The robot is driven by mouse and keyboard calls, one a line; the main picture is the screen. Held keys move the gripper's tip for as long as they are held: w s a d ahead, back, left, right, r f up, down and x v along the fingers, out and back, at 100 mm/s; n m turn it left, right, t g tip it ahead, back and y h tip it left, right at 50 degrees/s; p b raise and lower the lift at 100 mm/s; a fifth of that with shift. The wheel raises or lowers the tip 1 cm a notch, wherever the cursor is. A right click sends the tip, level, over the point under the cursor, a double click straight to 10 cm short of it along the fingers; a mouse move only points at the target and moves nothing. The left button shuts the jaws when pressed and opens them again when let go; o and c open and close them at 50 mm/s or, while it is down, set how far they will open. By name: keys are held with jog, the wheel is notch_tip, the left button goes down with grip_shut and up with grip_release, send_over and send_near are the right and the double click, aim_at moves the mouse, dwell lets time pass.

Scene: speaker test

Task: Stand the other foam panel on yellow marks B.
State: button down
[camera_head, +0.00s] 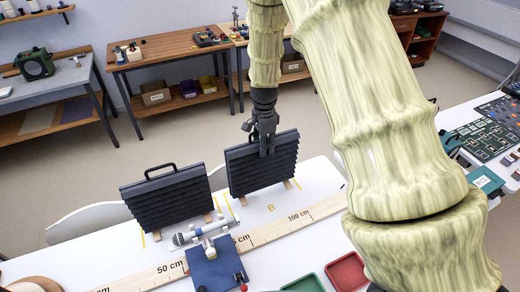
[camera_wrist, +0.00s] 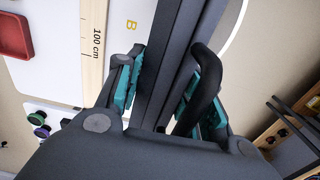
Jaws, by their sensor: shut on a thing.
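Two dark ribbed foam panels stand upright on the white table. The left panel (camera_head: 168,200) has a black handle on top and stands behind the ruler near the 50 cm end. The right panel (camera_head: 262,165) stands behind the letter B (camera_head: 271,208), between yellow marks (camera_head: 229,206). Its wooden feet appear at or very near the tabletop; exact contact is unclear. My gripper (camera_head: 264,138) is shut on the right panel's top. In the wrist view the panel (camera_wrist: 172,55) and its black handle (camera_wrist: 204,90) lie between the teal finger pads.
A wooden ruler (camera_head: 150,279) runs along the table in front of the panels. A microphone (camera_head: 192,236) and a blue box (camera_head: 215,268) stand in front of the left panel. Red (camera_head: 346,272) and green trays are at the front right.

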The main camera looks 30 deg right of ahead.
notch_tip(320, 180, down, 2)
jog(key=shift+w+f+p, duration=0.1)
jog(key=shift+f+p, duration=0.1)
jog(key=shift+p, duration=0.1)
jog(key=shift+f, duration=0.1)
jog(key=c, duration=0.9)
grip_release()
jog(key=shift+r+b, duration=2.4)
jog(key=shift+r, duration=3.7)
